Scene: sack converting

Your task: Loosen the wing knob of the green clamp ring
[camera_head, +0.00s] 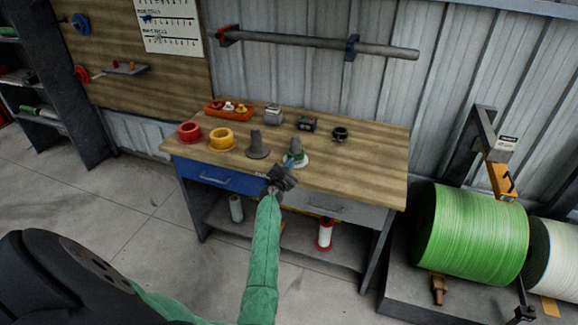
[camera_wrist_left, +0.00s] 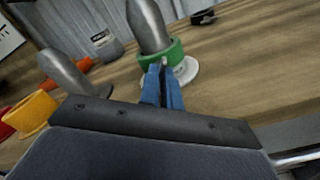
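The green clamp ring (camera_head: 292,159) sits around the foot of a grey spout (camera_head: 296,145) with a white flange, near the bench's front edge. In the left wrist view the ring (camera_wrist_left: 176,52) is round the tilted-looking grey spout (camera_wrist_left: 147,25), above the white flange (camera_wrist_left: 187,75). My left gripper (camera_head: 286,173) is right in front of the ring. Its blue fingers (camera_wrist_left: 161,82) are close together, with a narrow dark gap between them, and the tips overlap the ring's near side. The wing knob is not clearly visible; the fingertips may hide it. My right gripper is not in view.
On the wooden bench (camera_head: 370,170) stand a red ring (camera_head: 189,131), a yellow ring (camera_head: 221,139), a grey spout (camera_head: 257,147), an orange tray (camera_head: 229,114) and a black ring (camera_head: 340,134). A large green reel (camera_head: 470,235) stands at right. The bench's right front is clear.

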